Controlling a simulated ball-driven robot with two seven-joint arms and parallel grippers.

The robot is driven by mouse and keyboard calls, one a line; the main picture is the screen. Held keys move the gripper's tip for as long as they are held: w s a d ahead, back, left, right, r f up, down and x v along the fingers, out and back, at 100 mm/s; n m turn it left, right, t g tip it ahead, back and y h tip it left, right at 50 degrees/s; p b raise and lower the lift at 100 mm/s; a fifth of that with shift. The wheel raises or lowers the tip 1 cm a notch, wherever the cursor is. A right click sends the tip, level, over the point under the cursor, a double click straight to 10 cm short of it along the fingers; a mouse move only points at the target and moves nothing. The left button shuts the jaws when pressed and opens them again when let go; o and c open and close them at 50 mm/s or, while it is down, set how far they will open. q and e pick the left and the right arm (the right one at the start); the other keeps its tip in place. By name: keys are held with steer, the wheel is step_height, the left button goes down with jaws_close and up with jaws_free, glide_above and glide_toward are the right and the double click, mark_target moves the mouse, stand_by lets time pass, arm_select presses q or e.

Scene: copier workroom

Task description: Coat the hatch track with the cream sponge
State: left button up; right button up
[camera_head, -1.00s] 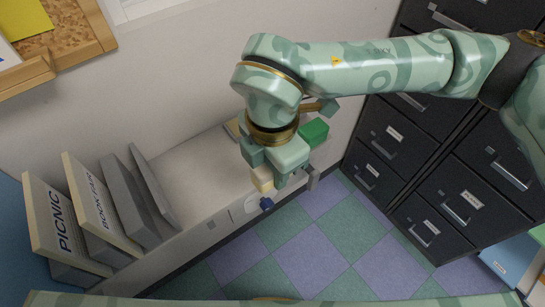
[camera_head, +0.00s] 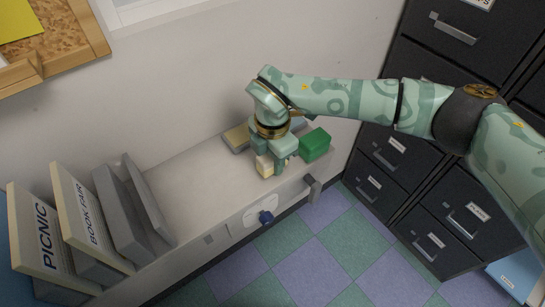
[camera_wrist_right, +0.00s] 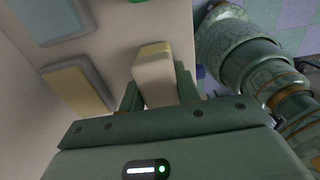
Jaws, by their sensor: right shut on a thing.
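My right gripper (camera_head: 272,163) is shut on the cream sponge (camera_head: 264,166), a small pale block, over the right part of the white cabinet top. In the right wrist view the sponge (camera_wrist_right: 155,75) sits between the fingers, with a yellower far end. Whether it touches the top I cannot tell. I cannot pick out the hatch track for certain. My left gripper is not in view.
A green block (camera_head: 315,145) stands right of the gripper. A yellow-topped pad (camera_head: 237,138) and a blue-topped pad (camera_wrist_right: 50,20) lie by the wall. Grey trays (camera_head: 125,215) and upright signs (camera_head: 90,215) stand left. Dark file drawers (camera_head: 430,205) are at right. The middle top is clear.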

steer(key=shift+f, duration=0.2)
steer(key=o, duration=0.9)
